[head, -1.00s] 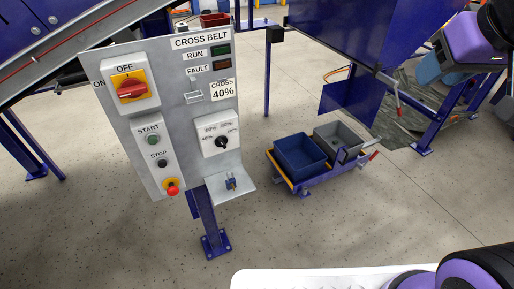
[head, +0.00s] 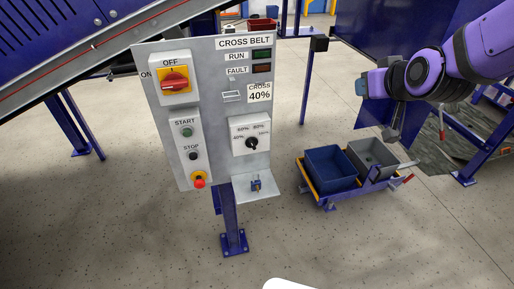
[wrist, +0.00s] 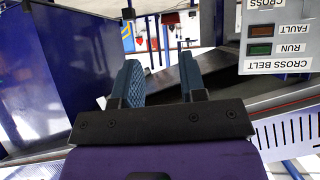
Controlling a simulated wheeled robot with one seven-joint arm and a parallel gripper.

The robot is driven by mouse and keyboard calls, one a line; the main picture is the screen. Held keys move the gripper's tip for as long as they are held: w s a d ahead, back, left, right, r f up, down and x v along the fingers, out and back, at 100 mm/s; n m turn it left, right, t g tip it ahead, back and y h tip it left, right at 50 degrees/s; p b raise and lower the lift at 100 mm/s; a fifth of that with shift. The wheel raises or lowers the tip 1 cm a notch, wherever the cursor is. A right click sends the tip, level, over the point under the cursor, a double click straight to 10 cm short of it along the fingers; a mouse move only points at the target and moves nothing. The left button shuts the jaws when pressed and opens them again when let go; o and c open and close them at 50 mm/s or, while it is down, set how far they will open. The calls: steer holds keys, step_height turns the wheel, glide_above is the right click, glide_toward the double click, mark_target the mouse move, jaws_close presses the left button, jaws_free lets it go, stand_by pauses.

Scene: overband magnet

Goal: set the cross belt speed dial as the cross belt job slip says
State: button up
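The grey cross belt panel (head: 217,160) stands on a blue post in the head view. Its slip (head: 259,93) reads "CROSS 40%". The black speed dial (head: 251,143) sits on a white box below the slip, with percent marks around it. The 40% mark is at its left; I cannot tell which mark the knob points to. My gripper (head: 391,136) is to the right of the panel, apart from it. In the wrist view my gripper (wrist: 162,78) is open and empty. The panel's top (wrist: 280,45) shows upside down there at the upper right; the dial is out of that view.
The panel also holds a red and yellow switch (head: 175,82), a green start button (head: 187,132), a stop button (head: 193,156) and a red emergency button (head: 199,182). A small shelf (head: 268,192) juts out below. A cart with blue (head: 330,168) and grey bins (head: 372,158) stands right.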

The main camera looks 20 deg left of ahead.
steer(key=w+a+f+n+t+y, duration=0.1)
steer(key=w+a+f, duration=0.1)
steer(key=a+f, duration=0.5)
steer(key=n+t+y, duration=0.4)
glide_toward(253, 146)
steer(key=x, duration=0.9)
steer(key=shift+w+a+f, duration=0.1)
steer(key=shift+w, duration=0.15)
jaws_close()
